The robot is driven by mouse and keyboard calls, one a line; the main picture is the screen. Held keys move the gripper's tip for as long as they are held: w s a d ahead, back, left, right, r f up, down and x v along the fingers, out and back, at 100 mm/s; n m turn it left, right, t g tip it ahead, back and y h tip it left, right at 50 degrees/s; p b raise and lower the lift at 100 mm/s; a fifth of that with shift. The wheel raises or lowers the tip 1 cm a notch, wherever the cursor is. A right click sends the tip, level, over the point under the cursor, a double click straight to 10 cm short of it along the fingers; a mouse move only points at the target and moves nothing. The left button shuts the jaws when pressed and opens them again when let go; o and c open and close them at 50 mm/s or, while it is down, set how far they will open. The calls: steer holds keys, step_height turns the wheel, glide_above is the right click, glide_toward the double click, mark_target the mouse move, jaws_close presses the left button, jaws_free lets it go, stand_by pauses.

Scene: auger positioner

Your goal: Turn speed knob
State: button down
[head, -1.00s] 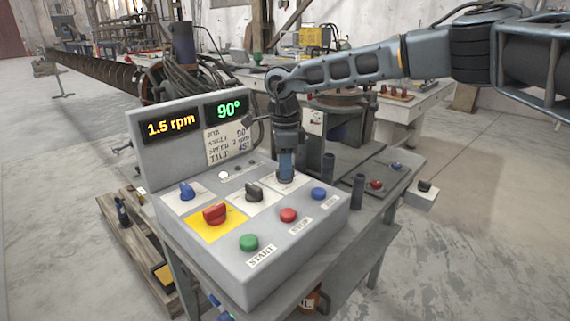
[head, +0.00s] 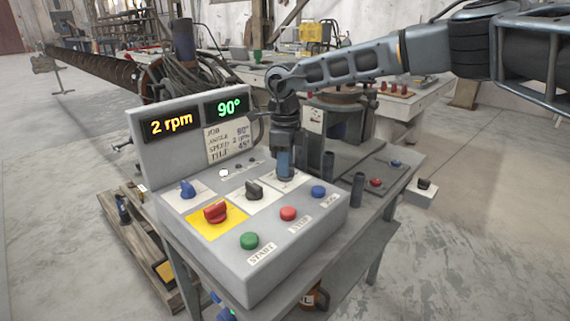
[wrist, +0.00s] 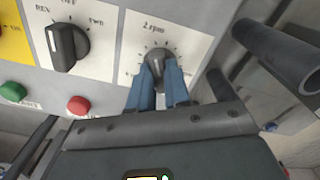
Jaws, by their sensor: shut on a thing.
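The speed knob (wrist: 158,64) is a dark knob on a white plate with a ring of tick marks and the label "2 rpm", in the wrist view. My gripper (wrist: 157,82) has its two blue fingers closed on the knob's sides. In the head view my gripper (head: 285,168) points down onto the upper right of the control box (head: 300,232) and hides the knob. The orange display (head: 171,122) reads "2 rpm". The green display (head: 227,107) reads "90°".
A black selector knob (wrist: 66,42) marked REV, OFF, FWD sits left of my gripper. The box also carries a blue knob (head: 187,188), a red knob (head: 215,212), and green (head: 249,240), red (head: 288,213) and blue (head: 319,191) buttons. Dark posts (head: 357,185) stand to the right.

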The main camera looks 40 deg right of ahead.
steer(key=c, duration=1.1)
jaws_free()
step_height(320, 180, up, 8)
steer(key=shift+f, duration=0.1)
steer(key=shift+s, duration=0.1)
